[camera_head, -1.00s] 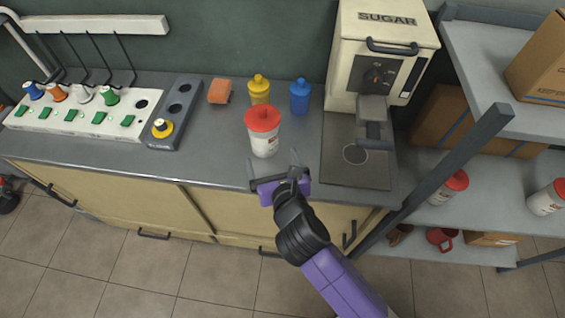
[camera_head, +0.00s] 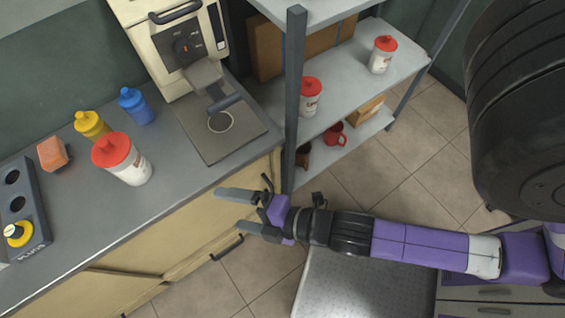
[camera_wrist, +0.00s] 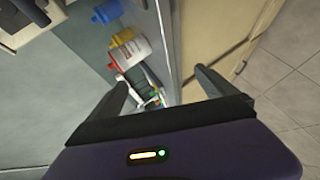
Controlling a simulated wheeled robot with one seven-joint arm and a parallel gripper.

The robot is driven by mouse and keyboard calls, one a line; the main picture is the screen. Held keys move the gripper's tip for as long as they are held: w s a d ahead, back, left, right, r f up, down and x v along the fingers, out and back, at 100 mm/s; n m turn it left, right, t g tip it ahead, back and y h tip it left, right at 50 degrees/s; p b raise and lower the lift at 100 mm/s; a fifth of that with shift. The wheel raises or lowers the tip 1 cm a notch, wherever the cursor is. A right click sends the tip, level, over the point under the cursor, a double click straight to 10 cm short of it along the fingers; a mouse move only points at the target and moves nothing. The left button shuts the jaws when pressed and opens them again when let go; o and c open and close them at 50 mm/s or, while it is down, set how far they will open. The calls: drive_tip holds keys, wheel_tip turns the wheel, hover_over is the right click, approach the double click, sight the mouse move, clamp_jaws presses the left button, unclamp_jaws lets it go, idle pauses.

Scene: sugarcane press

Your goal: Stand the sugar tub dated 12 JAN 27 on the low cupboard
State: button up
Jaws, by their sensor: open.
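A white sugar tub with a red lid (camera_head: 122,158) stands on the grey counter (camera_head: 150,205). Two similar red-lidded tubs stand on the shelf rack, one nearer (camera_head: 310,97) and one farther (camera_head: 382,56). The date on each is too small to read. My gripper (camera_head: 228,210) is open and empty, over the front edge of the counter, right of the counter tub and apart from it. In the wrist view the counter tub (camera_wrist: 133,51) lies beyond the open fingers. The beige cupboard under the counter (camera_head: 200,240) shows its front; I cannot tell which cupboard is the low one.
A yellow bottle (camera_head: 92,126), a blue bottle (camera_head: 136,106) and an orange block (camera_head: 53,153) stand behind the counter tub. The sugar machine (camera_head: 180,45) is at the back. The rack's upright post (camera_head: 293,110) stands right of the counter. A red mug (camera_head: 335,134) is on the low shelf.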

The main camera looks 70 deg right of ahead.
drive_tip(key=s+d+r+m+t, duration=0.1)
drive_tip(key=s+d+r+m, duration=0.1)
drive_tip(key=s+r+m, duration=0.8)
drive_tip(key=s+m, duration=0.1)
drive_tip(key=m, duration=0.4)
drive_tip(key=shift+s+d, duration=0.3)
